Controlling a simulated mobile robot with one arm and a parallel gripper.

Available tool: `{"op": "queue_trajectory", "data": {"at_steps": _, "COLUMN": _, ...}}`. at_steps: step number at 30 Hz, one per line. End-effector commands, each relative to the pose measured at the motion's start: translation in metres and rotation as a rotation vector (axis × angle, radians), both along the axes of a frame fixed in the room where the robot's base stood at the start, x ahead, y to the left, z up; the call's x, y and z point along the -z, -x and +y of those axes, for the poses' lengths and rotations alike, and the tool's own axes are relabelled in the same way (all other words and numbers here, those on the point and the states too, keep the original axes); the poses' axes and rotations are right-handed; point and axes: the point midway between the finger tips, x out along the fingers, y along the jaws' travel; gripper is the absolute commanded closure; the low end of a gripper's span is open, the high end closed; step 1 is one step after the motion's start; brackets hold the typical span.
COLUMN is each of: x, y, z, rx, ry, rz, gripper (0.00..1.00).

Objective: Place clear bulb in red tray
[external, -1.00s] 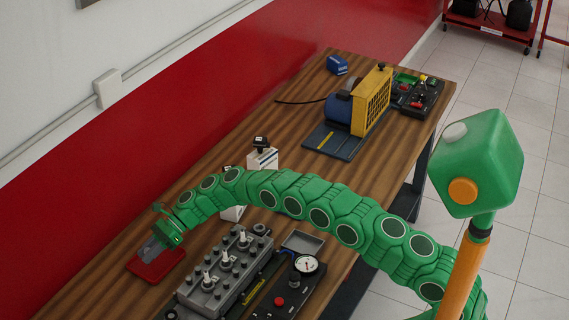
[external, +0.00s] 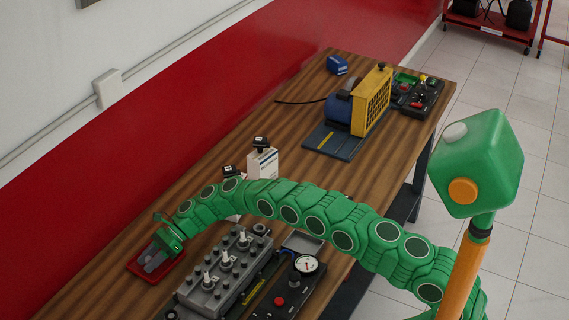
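The red tray (external: 134,268) lies on the wooden bench at the lower left, close to the red wall. My gripper (external: 152,263) is at the end of the green arm, pointing down, with its grey fingers over or inside the tray. The fingers are small and partly covered by the green wrist, so I cannot tell whether they are apart or closed. I cannot make out a clear bulb; it may be hidden by the fingers or too small to see.
A grey engine block (external: 222,272) with upright plugs stands right of the tray, beside a panel with a round gauge (external: 306,264). A blue and yellow machine (external: 355,108) is farther back. Bare bench (external: 95,285) lies left of the tray.

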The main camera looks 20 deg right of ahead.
Motion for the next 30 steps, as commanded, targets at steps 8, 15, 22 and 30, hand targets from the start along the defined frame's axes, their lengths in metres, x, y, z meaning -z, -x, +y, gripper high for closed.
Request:
{"op": "queue_trajectory", "data": {"at_steps": 8, "x": 0.000, "y": 0.000, "z": 0.000, "rx": 0.000, "ry": 0.000, "rz": 0.000, "gripper": 0.49}}
{"op": "queue_trajectory", "data": {"at_steps": 15, "x": -0.004, "y": -0.002, "z": -0.003, "rx": 0.001, "ry": 0.000, "rz": 0.000, "gripper": 0.49}}
{"op": "queue_trajectory", "data": {"at_steps": 22, "x": -0.014, "y": -0.013, "z": -0.023, "rx": 0.002, "ry": -0.001, "rz": -0.001, "gripper": 0.49}}
{"op": "queue_trajectory", "data": {"at_steps": 30, "x": -0.059, "y": -0.013, "z": -0.025, "rx": 0.000, "ry": -0.003, "rz": -0.003, "gripper": 0.49}}
